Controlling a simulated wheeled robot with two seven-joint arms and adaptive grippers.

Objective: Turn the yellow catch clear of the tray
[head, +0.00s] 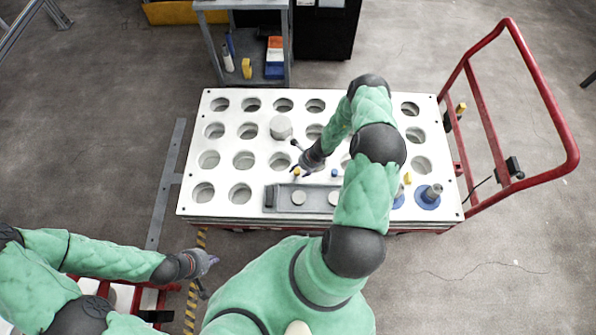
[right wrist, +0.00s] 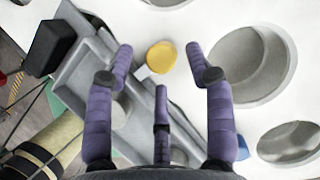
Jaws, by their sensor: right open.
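The grey tray (head: 270,208) lies along the front of the white table and holds round pale discs. The small yellow catch (head: 297,171) stands at the tray's back edge. In the right wrist view the catch (right wrist: 161,57) shows as a round yellow top beside the tray's rim (right wrist: 85,62); whether it overlaps the rim I cannot tell. My right gripper (head: 302,168) is over the catch, its purple fingers (right wrist: 163,75) spread and empty around the catch's place in the picture. My left gripper (head: 210,260) is off the table's front left; its finger state is unclear.
The white table (head: 222,175) has rows of round holes, and a grey cylinder (head: 281,127) stands on it. A blue piece (head: 334,173) is right of the catch. Metal posts on blue rings (head: 428,194) stand at the right. A red cart handle (head: 560,130) rises beyond the right edge.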

